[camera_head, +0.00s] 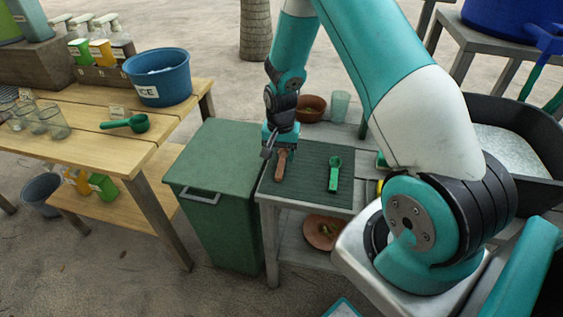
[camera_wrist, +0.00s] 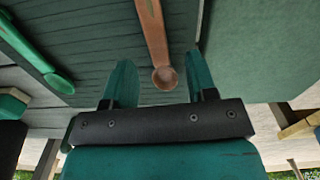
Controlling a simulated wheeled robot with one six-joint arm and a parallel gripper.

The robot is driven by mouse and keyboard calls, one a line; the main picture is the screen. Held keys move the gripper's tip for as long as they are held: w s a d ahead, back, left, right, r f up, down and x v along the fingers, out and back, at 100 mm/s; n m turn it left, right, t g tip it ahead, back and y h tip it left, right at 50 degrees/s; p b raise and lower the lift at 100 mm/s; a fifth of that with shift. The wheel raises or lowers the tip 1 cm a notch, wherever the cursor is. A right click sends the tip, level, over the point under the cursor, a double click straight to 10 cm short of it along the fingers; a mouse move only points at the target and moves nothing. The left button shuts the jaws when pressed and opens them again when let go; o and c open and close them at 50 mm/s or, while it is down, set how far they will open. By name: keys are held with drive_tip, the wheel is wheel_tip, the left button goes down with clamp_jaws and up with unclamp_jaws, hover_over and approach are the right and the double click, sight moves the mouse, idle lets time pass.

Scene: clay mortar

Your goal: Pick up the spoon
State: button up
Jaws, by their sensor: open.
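A brown spoon (camera_head: 281,166) lies on the dark green ribbed mat (camera_head: 311,161) near its left edge. In the wrist view the brown spoon (camera_wrist: 156,38) has its round bowl toward my gripper and its handle running out of the top of the picture. A green spoon (camera_head: 334,175) lies to its right on the same mat; it also shows at the left of the wrist view (camera_wrist: 30,52). My gripper (camera_head: 268,150) is open just above the brown spoon's end. In the wrist view its fingers (camera_wrist: 160,58) stand apart, one on each side of the spoon; contact cannot be told.
A green lidded bin (camera_head: 216,158) stands left of the mat's table. A brown bowl (camera_head: 309,108) and a glass (camera_head: 340,106) stand behind the mat. The wooden table at left holds a green scoop (camera_head: 128,123), an ice bucket (camera_head: 160,80) and glasses.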

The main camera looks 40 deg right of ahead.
sight(281, 162)
wheel_tip(281, 162, down, 3)
drive_tip(key=shift+d+f, duration=0.1)
clamp_jaws()
idle(0.4)
